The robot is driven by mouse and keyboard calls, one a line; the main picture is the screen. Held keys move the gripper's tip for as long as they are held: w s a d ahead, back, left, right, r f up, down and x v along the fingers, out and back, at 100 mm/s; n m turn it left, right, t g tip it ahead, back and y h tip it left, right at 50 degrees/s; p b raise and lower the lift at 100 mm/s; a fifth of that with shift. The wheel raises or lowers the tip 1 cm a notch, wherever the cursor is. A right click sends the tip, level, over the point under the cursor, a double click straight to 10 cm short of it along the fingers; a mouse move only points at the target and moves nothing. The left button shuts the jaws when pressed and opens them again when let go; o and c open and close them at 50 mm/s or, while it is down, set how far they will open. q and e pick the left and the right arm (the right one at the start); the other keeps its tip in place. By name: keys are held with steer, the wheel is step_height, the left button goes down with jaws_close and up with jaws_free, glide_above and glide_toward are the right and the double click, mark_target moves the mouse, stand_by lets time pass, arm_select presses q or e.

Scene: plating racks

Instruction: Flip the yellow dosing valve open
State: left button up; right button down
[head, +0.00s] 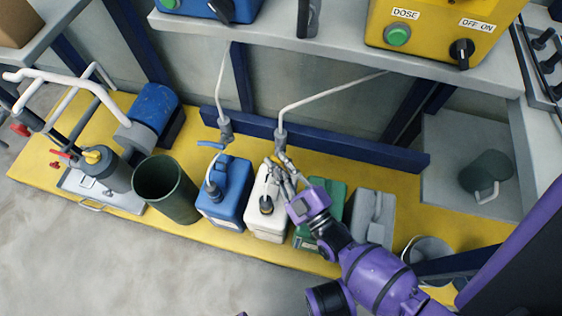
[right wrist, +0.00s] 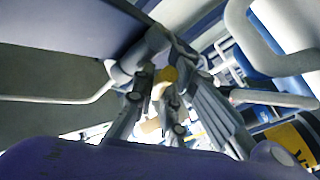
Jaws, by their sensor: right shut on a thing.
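The dosing valve's grey body (head: 281,137) sits at the lower end of a white pipe, above the white canister (head: 264,196). My right gripper (head: 280,164) reaches up to it from the lower right. In the right wrist view a small yellow part (right wrist: 168,75) shows between the fingers of my right gripper (right wrist: 160,92), which are shut on it, close under grey pipework. The yellow handle is hidden by the fingers in the head view, so its angle cannot be told. My left gripper is not in view.
A second valve with a blue handle (head: 211,145) hangs above the blue canister (head: 226,187). A green canister (head: 331,190) and a grey one (head: 373,217) stand right of the white one. A dark green bin (head: 168,196) stands left. A yellow control box (head: 440,30) is above.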

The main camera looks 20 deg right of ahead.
steer(key=c, duration=1.8)
jaws_free()
